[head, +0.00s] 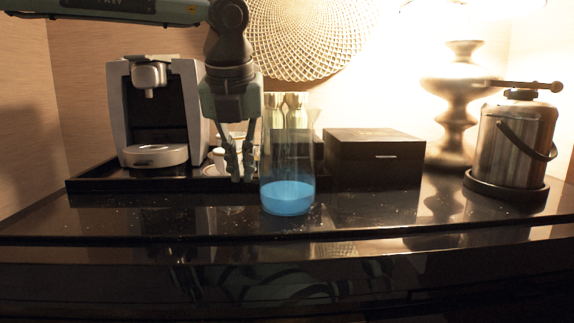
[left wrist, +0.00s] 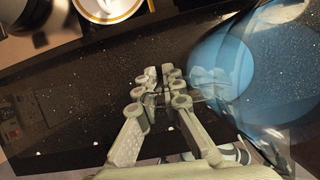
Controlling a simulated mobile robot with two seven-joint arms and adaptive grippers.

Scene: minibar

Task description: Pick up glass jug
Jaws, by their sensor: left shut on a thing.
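The glass jug (head: 288,197) is clear, with blue liquid in its lower part. It stands upright near the front of the dark glossy counter, in the middle of the head view. In the left wrist view the jug (left wrist: 272,75) fills the right side. My left gripper (head: 241,174) points down right beside the jug's left side. In the left wrist view the fingers (left wrist: 161,88) are nearly together, shut on a thin clear part of the jug at its side; the exact contact is hard to see. My right gripper is in neither view.
A coffee machine (head: 152,110) stands on a black tray (head: 90,184) at left. A dark box (head: 374,160) is behind the jug at right. A lamp (head: 455,110) and a metal ice bucket (head: 513,140) stand further right. The counter's front right is clear.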

